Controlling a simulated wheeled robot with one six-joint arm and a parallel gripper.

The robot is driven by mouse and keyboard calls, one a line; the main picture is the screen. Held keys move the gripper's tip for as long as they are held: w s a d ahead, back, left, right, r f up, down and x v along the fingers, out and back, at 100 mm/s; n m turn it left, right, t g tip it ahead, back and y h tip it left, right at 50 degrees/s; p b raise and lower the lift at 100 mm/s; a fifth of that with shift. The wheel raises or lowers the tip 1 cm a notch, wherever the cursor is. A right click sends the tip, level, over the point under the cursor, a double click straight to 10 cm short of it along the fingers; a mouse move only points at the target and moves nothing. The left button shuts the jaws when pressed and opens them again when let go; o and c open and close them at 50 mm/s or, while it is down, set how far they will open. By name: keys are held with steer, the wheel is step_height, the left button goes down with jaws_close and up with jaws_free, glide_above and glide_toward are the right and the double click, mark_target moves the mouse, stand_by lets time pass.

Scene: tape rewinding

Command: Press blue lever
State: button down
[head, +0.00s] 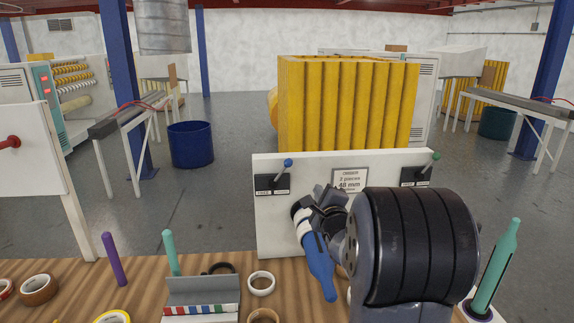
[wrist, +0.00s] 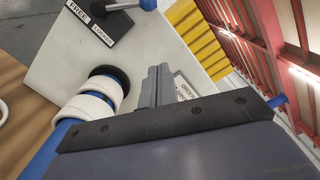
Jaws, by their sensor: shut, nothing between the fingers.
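The blue lever (head: 288,162) is on the upper left of a white upright panel (head: 275,225). It rises from a black plate (head: 271,184) and leans up to the right, towards the right-hand label. In the wrist view the blue lever (wrist: 147,4) is cut off by the top edge, beside the plate marked FREE and LOCKED (wrist: 105,25). My gripper (wrist: 158,72) is shut and empty, its fingers together in front of the panel. In the head view my gripper (head: 325,198) is below and right of the lever, apart from it.
A blue spindle (head: 320,265) with white tape rolls (wrist: 95,105) sticks out beside my gripper. A green lever (head: 436,157) is at the panel's right. A label (head: 350,180) lies between the levers. The wooden table (head: 190,270) carries several pegs and tape rolls.

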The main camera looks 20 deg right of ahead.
mark_target(282, 171)
steer(key=shift+w, duration=0.1)
stand_by(0.3)
steer(key=shift+w+a+r+p, duration=0.25)
steer(key=shift+w+p, duration=0.45)
steer(key=shift+w, duration=1.15)
steer(key=shift+w+a+r+p, duration=0.1)
steer(key=shift+w+r+p, duration=0.5)
steer(key=shift+w, duration=1.3)
steer(key=shift+w+a+r+p, duration=0.15)
steer(key=shift+w+p, duration=0.7)
steer(key=shift+w, duration=1)
steer(key=shift+a+r+n+b, duration=0.2)
steer(key=shift+n+b, duration=0.15)
steer(key=shift+n, duration=0.05)
